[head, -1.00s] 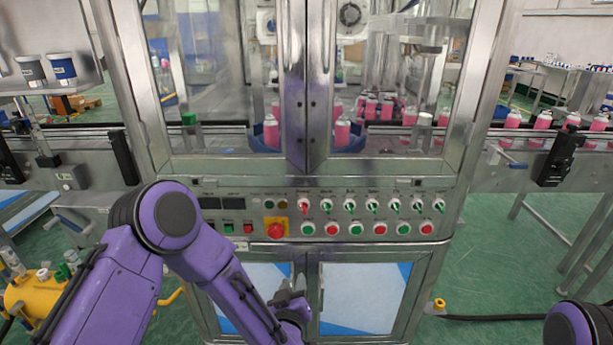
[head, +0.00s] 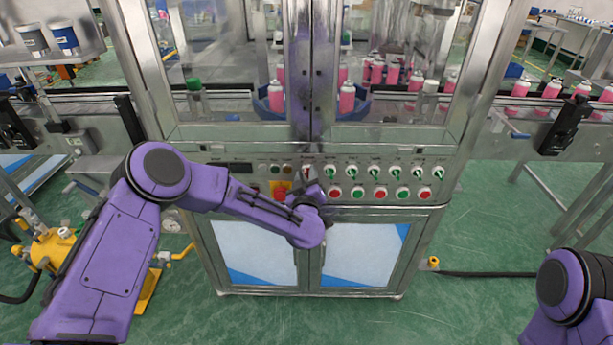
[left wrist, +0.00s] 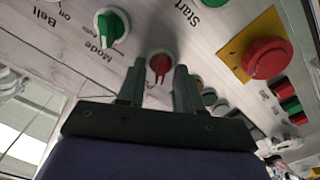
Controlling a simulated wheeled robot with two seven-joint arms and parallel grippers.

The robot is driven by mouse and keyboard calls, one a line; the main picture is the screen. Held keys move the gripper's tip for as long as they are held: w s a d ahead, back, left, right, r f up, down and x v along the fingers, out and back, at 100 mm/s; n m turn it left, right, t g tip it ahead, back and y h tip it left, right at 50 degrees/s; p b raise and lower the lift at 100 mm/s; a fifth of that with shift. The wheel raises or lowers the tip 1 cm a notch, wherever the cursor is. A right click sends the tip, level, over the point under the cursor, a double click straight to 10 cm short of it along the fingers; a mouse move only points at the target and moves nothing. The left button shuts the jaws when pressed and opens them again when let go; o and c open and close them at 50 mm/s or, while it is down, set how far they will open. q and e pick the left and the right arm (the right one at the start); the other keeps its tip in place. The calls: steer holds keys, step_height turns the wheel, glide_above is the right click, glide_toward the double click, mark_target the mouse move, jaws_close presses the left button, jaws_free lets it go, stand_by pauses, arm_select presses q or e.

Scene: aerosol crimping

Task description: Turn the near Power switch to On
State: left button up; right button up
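The Power switch is the red knob at the left end of the top switch row; in the head view my gripper partly covers it. It shows in the left wrist view as a red knob (left wrist: 159,66) on a light round base, its handle roughly upright in that picture. My left gripper (left wrist: 160,72) is open, its two dark fingers apart on either side of the red knob. I cannot tell whether they touch it. In the head view my left gripper (head: 308,183) is at the panel. My right gripper is out of view.
A red emergency button (left wrist: 268,58) on a yellow plate is close beside the gripper. The green Mode switch (left wrist: 111,25) is on the other side. More green switches (head: 375,172) and a row of red and green buttons (head: 380,193) continue rightward. Glass doors stand above the panel.

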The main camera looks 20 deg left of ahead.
arm_select(q)
jaws_close()
steer(key=shift+m, duration=0.3)
steer(key=shift+d+r+m+p, duration=0.1)
steer(key=shift+m+p, duration=0.4)
steer(key=shift+m, duration=0.5)
steer(key=shift+d+m+p, duration=0.15)
steer(key=shift+m+p, duration=0.2)
steer(key=shift+m, duration=4.25)
steer(key=shift+f, duration=0.2)
